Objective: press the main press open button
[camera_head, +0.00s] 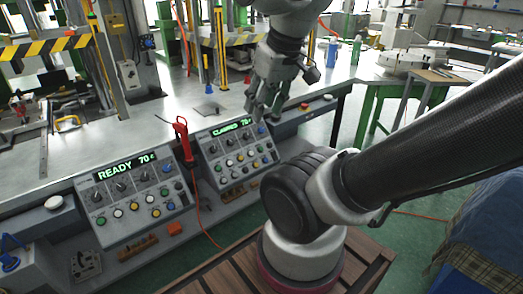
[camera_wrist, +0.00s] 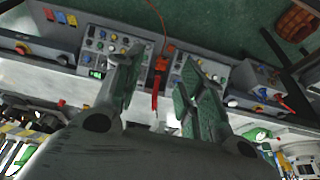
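Two control panels stand side by side at the bench's front edge. The left panel (camera_head: 138,198) reads READY 70 c, and the right panel (camera_head: 237,152) reads CLAMPED 70 c. Each has black knobs and several white, yellow, green and blue buttons. Button labels are too small to read, so I cannot tell which is the main press open button. My gripper (camera_head: 263,108) hangs above the right panel, close to its upper right corner. In the wrist view my gripper (camera_wrist: 162,60) has its fingers apart with nothing held. Its fingers partly hide both panels there.
A red handheld tool (camera_head: 182,140) with a cord stands between the panels. A box with a red button (camera_head: 304,106) is right of the panels. Striped press frames (camera_head: 45,47) stand behind on the metal bench. A slatted wooden surface (camera_head: 215,272) lies in front.

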